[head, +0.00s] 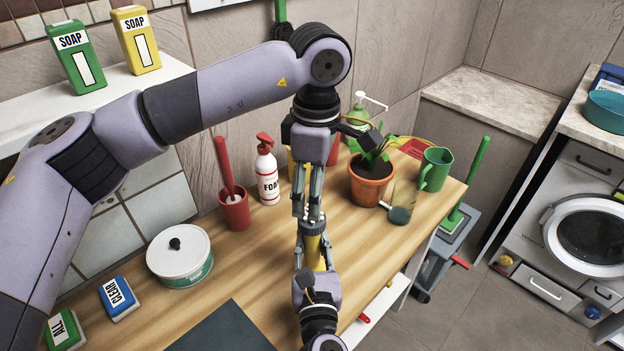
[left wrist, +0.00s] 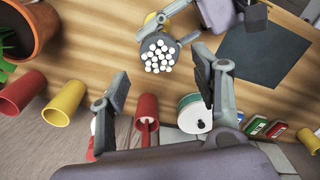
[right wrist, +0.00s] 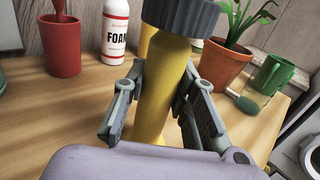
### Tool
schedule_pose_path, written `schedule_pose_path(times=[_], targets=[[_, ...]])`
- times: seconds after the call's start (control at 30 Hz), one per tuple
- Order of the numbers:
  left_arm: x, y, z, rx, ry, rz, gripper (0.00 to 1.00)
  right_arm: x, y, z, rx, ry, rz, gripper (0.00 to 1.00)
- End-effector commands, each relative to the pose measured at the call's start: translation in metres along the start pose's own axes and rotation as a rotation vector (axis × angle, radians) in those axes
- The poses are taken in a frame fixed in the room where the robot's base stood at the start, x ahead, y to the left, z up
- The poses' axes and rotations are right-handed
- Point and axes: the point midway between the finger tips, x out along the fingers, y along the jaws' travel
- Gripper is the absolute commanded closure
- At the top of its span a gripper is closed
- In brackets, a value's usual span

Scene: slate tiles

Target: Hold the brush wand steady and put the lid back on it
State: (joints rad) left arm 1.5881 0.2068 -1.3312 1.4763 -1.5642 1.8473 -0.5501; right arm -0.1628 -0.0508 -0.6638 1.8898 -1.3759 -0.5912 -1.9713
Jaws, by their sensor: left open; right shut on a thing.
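The brush wand has a yellow body (right wrist: 165,85) and a dark grey ribbed head (right wrist: 181,16); white bristle dots (left wrist: 157,54) show on its end in the left wrist view. It stands roughly upright at the table's front. My right gripper (right wrist: 155,125) is shut around the yellow body. My left gripper (head: 311,218) points down just above the head, with its fingers apart (left wrist: 160,85) and nothing seen between them. I cannot make out a lid for the wand for certain. A clear piece with a dark teal end (head: 401,212) lies beside the plant pot.
A potted plant (head: 370,184), a green mug (head: 435,168), a foam bottle (head: 267,175) and a red cup (head: 234,212) stand behind the wand. A white tin (head: 180,258) stands left. A dark mat (head: 222,330) lies at the front; bare wood surrounds it.

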Motion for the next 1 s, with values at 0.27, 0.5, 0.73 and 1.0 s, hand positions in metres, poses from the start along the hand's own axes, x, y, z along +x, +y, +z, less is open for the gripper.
schedule_pose_path(times=[0.27,0.5,0.73,1.0], targets=[[-0.004,0.0,0.0,-0.544,-0.006,0.004,0.42,0.0,0.0,0.0,0.0,0.0,0.0,1.0],[-0.007,-0.001,-0.001,-1.02,-0.013,0.005,0.42,0.0,0.0,0.0,0.0,0.0,0.0,1.0],[-0.01,-0.001,-0.001,-1.475,-0.021,0.002,0.42,0.0,0.0,0.0,0.0,0.0,0.0,1.0],[-0.013,-0.001,-0.001,-2.01,-0.033,-0.004,0.42,0.0,0.0,0.0,0.0,0.0,0.0,1.0]])
